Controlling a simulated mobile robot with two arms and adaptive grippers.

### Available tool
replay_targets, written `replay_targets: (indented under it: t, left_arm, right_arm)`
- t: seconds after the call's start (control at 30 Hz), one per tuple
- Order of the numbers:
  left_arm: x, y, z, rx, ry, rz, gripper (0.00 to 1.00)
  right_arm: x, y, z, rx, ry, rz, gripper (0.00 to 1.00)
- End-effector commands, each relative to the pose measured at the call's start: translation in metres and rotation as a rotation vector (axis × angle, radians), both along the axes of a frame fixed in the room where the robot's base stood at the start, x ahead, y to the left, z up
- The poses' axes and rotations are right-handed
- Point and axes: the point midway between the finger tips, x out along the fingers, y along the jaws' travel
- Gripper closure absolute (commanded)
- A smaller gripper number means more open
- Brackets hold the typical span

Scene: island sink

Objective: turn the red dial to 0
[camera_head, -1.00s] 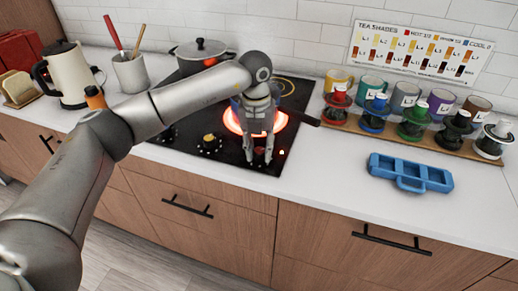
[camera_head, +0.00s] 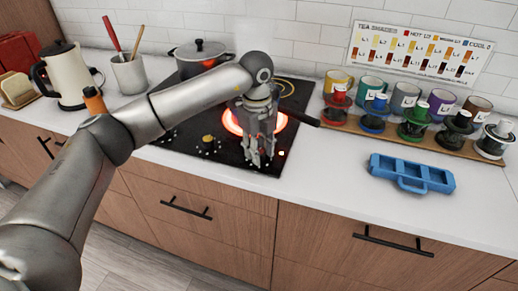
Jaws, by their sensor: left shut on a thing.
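The red dial (camera_head: 261,154) is at the front right of the black cooktop (camera_head: 225,158). It is mostly hidden by my left gripper (camera_head: 259,160), which points straight down over it with its fingers shut around it. The dial's mark and setting cannot be read. The burner (camera_head: 232,122) behind the gripper glows orange-red, with a pan partly hidden behind my arm above it. A yellow dial (camera_head: 208,141) sits further left on the cooktop's front. My right gripper is not in view.
A lidded grey pot (camera_head: 200,54) stands at the back of the cooktop. To the right are a blue tray (camera_head: 411,173) and a wooden board with several mugs and coloured-base infusers. A kettle (camera_head: 68,76) and utensil crock (camera_head: 129,74) stand left.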

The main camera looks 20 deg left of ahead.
Motion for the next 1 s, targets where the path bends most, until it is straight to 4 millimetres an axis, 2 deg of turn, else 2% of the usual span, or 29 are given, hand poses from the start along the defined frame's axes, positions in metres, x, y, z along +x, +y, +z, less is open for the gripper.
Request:
replay_targets:
  t: [0.23, 0.73, 0.77, 0.9, 1.0]
  left_arm:
    - [0.0017, 0.0005, 0.0023, 0.0, -0.007, 0.076, 0.93]
    - [0.0017, 0.0005, 0.0025, 0.0, -0.007, 0.094, 0.93]
    - [0.0017, 0.0005, 0.0025, 0.0, -0.007, 0.094, 0.67]
    - [0.0013, 0.0003, 0.0019, 0.0, -0.005, 0.092, 0.49]
    - [0.0009, 0.0002, 0.0013, 0.0, -0.003, 0.092, 0.48]
  right_arm:
    - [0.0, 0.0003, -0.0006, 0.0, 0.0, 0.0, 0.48]
    - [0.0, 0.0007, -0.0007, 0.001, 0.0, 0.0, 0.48]
    - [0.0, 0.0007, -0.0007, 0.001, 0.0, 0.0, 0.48]
    - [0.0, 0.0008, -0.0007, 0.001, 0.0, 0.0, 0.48]
    - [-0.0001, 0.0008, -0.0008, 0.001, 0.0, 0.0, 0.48]
